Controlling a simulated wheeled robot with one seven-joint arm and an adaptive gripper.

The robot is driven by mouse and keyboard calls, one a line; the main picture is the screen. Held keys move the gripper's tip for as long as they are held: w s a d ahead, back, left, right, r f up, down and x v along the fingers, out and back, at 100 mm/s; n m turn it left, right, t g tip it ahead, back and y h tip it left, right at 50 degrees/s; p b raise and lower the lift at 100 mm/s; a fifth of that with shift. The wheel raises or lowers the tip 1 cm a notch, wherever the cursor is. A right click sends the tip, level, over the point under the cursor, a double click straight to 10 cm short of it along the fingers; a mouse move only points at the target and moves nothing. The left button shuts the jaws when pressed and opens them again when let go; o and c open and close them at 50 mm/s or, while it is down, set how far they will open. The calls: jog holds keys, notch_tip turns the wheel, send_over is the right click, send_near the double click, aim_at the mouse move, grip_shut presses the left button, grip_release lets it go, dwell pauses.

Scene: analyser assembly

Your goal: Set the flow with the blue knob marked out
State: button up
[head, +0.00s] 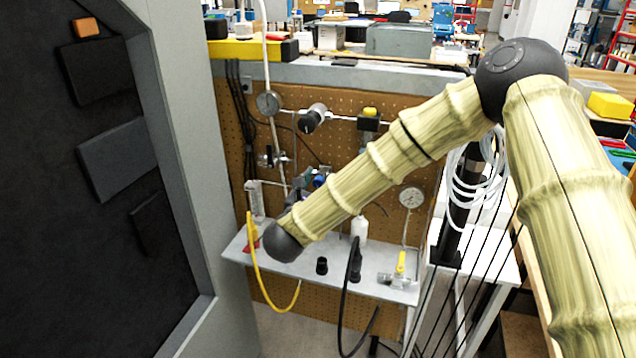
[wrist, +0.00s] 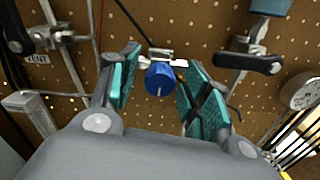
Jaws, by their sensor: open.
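The blue knob (wrist: 160,79) is in the middle of the wrist view, on a small metal fitting against the pegboard. A pale line marks its face. My gripper (wrist: 157,88) is open, with one teal-padded finger on each side of the knob and a gap to both. How far the fingertips are from the board is hard to tell. In the head view a bit of blue (head: 319,181) shows beside my arm, which hides most of that area. No "out" marking is readable.
Black-handled valves (wrist: 248,62) flank the knob at upper right and upper left (wrist: 18,32), the left one near a "VENT" label. A gauge (wrist: 302,91) is at right. In the head view, a shelf (head: 340,279) below holds a white bottle (head: 359,229), a yellow-handled valve (head: 400,268) and hoses.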

jog(key=c, duration=1.1)
jog(key=shift+o, duration=0.2)
jog(key=shift+f+b, duration=0.1)
jog(key=shift+b, duration=0.2)
jog(key=n+b, duration=0.2)
jog(key=n, duration=0.1)
jog(key=shift+f+n+b, duration=0.1)
jog(key=shift+n+b, duration=0.25)
jog(key=shift+n, duration=0.05)
jog(key=n+b, duration=0.2)
jog(key=n, duration=0.3)
jog(key=shift+n, duration=0.3)
jog(key=n, duration=0.5)
jog(key=shift+b, duration=0.3)
jog(key=n, duration=0.5)
jog(key=shift+n, duration=0.3)
